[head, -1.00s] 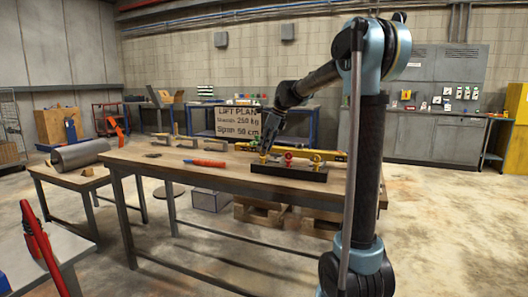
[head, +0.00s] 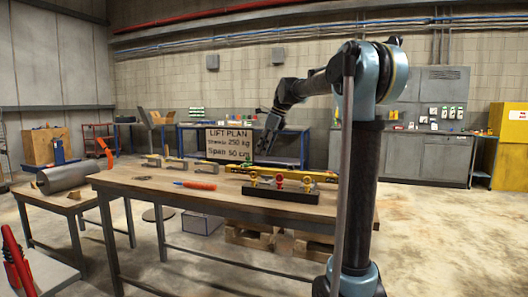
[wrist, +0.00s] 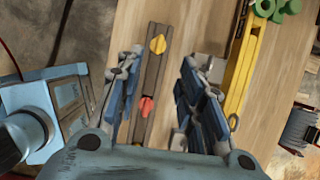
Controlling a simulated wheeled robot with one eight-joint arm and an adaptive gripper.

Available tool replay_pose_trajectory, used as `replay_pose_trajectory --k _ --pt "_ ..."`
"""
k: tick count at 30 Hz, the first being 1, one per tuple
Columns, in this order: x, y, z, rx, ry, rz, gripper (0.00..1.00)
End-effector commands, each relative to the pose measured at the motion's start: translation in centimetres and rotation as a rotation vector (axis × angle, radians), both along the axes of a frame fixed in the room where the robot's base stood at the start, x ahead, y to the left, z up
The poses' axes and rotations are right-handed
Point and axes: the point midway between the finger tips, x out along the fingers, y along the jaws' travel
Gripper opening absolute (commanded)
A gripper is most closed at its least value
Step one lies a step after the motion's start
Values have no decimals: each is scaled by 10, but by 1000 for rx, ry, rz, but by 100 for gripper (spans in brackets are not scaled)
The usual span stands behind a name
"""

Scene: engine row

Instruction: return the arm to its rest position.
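My arm (head: 362,150) reaches from the right side of the head view over the workbench. My gripper (head: 264,150) hangs in the air above the bench, clear of the dark rack (head: 281,195). In the wrist view my gripper (wrist: 163,100) has its two blue-padded fingers spread wide apart. Nothing is held between them. Below the gap the rack (wrist: 152,72) shows a yellow piece (wrist: 158,44) and a red piece (wrist: 147,106). In the head view several small yellow and red pieces stand on the rack.
A grey cylinder (head: 66,177) lies on a lower table at left. The air around the gripper looks clear.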

Motion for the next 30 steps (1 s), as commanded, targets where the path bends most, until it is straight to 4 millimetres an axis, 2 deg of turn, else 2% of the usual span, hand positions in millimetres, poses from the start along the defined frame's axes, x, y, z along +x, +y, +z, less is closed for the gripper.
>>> replay_pose_trajectory --k 4,8,14,20,30 --pt "-5 -3 -2 -6 -9 18 35" --pt "-26 -17 -10 -37 -47 102 35" --pt "-83 -52 -38 -124 -146 345 35" --pt "-142 -85 -73 -216 -231 604 35" --pt "-241 -133 -150 -366 -337 1057 35"
